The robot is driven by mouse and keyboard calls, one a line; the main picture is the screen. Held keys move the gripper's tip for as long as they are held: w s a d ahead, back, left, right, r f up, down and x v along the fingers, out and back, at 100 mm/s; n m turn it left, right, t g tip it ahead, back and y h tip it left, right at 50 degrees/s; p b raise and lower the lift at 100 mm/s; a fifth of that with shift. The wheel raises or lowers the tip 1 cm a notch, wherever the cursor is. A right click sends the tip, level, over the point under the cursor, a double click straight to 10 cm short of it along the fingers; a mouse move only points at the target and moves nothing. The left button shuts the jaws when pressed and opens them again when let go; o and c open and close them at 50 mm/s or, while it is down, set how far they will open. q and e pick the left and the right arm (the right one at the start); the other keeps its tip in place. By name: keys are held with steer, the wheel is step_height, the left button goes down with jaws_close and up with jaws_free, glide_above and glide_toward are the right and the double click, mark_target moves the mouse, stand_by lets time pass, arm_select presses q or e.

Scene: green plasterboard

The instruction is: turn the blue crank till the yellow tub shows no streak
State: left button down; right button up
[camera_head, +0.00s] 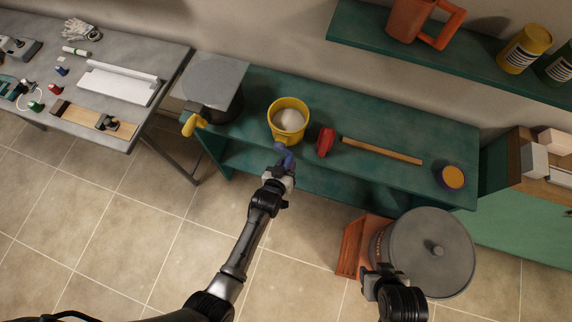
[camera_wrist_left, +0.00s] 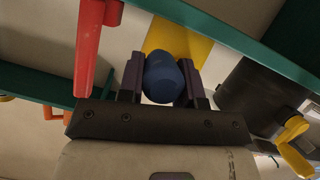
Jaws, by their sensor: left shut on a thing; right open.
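The yellow tub (camera_head: 276,131) stands near the left end of the green bench and holds a pale, whitish mass. Any streak in it is too small to tell. The blue crank (camera_head: 284,154) is at the tub's near side. My left gripper (camera_head: 281,167) is shut on the crank's blue knob, which sits between the two fingers in the left wrist view (camera_wrist_left: 163,78). The tub's yellow wall (camera_wrist_left: 172,38) shows behind the knob there. My right gripper (camera_head: 373,280) is open, beside the grey lidded drum (camera_head: 430,250); its fingers are small and dark.
On the bench, a red object (camera_head: 325,142), a wooden stick (camera_head: 380,151) and a purple-and-yellow round tin (camera_head: 451,177) lie right of the tub. A grey-topped stand with a yellow handle (camera_head: 194,124) is to its left. A shelf (camera_head: 450,70) runs above.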

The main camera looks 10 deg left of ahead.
arm_select(q)
steer(key=c, duration=0.7)
jaws_free()
steer(key=s+a+r+g+p, duration=0.1)
steer(key=s+g, duration=0.2)
steer(key=s, duration=0.5)
steer(key=s+a+r+g, duration=0.1)
steer(key=s+a+g, duration=0.15)
steer(key=s, duration=0.65)
steer(key=s+a+r+m+g+y+p, duration=0.15)
steer(key=s+a+r+g, duration=0.35)
steer(key=s+a+r, duration=0.65)
steer(key=shift+m+t+y, duration=0.35)
steer(key=shift+y, duration=0.1)
steer(key=r+p, duration=1.8)
steer(key=shift+w+d+r, duration=0.2)
steer(key=shift+d+r, duration=0.05)
steer(key=shift+d, duration=0.05)
